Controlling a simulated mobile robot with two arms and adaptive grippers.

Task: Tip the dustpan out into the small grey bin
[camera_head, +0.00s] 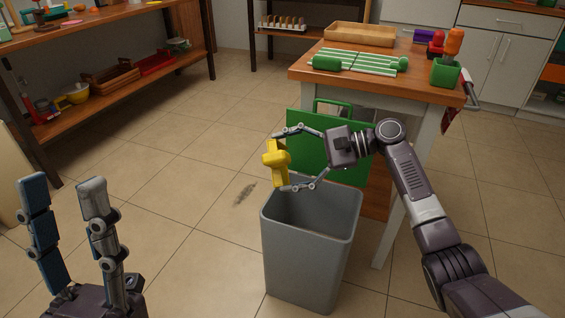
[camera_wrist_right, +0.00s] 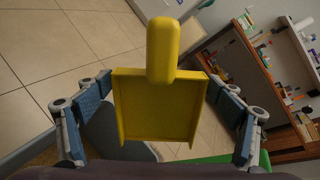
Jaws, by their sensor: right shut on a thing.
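The yellow dustpan (camera_head: 273,163) is held by my right gripper (camera_head: 281,162), which is shut on it above the small grey bin (camera_head: 312,248). In the head view the dustpan is seen small, over the back left part of the bin's rim. In the right wrist view the dustpan (camera_wrist_right: 158,108) shows its pan and rounded handle, between the two fingers; I see no crumbs on it. The bin stands upright on the floor, open at the top; its bottom is hidden. My left gripper (camera_head: 62,183) is open and empty at the lower left.
A wooden table (camera_head: 390,75) with a green striped mat and a green cup stands right behind the bin. A green panel (camera_head: 315,140) is at its near side. A dark smudge (camera_head: 245,193) lies on the tiles left of the bin. The floor at left is clear.

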